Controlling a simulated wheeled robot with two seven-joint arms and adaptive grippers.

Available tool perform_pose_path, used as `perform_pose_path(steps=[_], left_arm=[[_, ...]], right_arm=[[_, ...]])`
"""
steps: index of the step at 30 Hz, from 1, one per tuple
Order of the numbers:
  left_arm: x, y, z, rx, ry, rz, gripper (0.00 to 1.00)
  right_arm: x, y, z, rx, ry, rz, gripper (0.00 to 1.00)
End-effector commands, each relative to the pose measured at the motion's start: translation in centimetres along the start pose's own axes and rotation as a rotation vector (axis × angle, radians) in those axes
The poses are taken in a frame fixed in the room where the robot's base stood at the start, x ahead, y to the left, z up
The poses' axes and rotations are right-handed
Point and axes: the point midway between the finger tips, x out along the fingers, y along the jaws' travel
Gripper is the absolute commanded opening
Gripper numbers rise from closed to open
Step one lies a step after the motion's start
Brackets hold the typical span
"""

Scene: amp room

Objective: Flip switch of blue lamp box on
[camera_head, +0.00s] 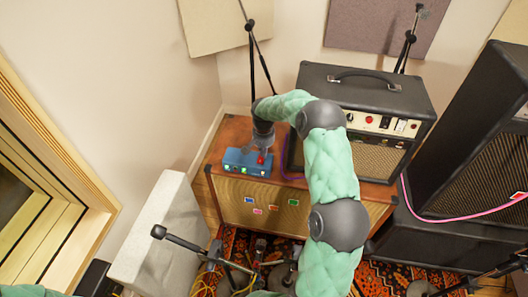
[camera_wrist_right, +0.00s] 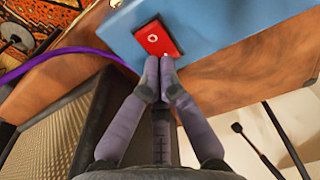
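The blue lamp box (camera_head: 238,160) sits on top of the brown wooden cabinet. Its front shows several small lights, some green. A red switch (camera_head: 261,159) is at its right end. In the right wrist view the blue box (camera_wrist_right: 215,30) fills the top, and the red rocker switch (camera_wrist_right: 157,38) has a white ring mark. My right gripper (camera_wrist_right: 159,68) has its fingertips together, with nothing between them. They are at the switch's near edge; I cannot tell whether they touch it. In the head view my right gripper (camera_head: 263,149) points down over the switch. My left gripper is not in view.
The brown cabinet (camera_head: 225,200) bears a black amplifier (camera_head: 335,85) right of the box. A purple cable (camera_wrist_right: 60,62) runs beside the box. Microphone stands (camera_head: 250,45) rise behind. A tall black speaker (camera_head: 475,130) stands right, and a pale padded panel (camera_head: 150,235) stands front left.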

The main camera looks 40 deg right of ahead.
Motion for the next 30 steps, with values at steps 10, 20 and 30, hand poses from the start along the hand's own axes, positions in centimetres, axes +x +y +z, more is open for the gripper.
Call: perform_pose_path(steps=[10,20,30], left_arm=[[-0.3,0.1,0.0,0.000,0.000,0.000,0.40],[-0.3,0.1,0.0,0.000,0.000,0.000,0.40],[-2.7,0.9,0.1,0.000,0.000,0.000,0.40]], right_arm=[[-0.4,0.0,1.4,-0.001,-0.005,0.002,0.00],[-0.5,0.0,1.5,-0.001,-0.003,0.001,0.00],[-3.9,0.3,0.9,-0.002,-0.003,0.001,0.00]])
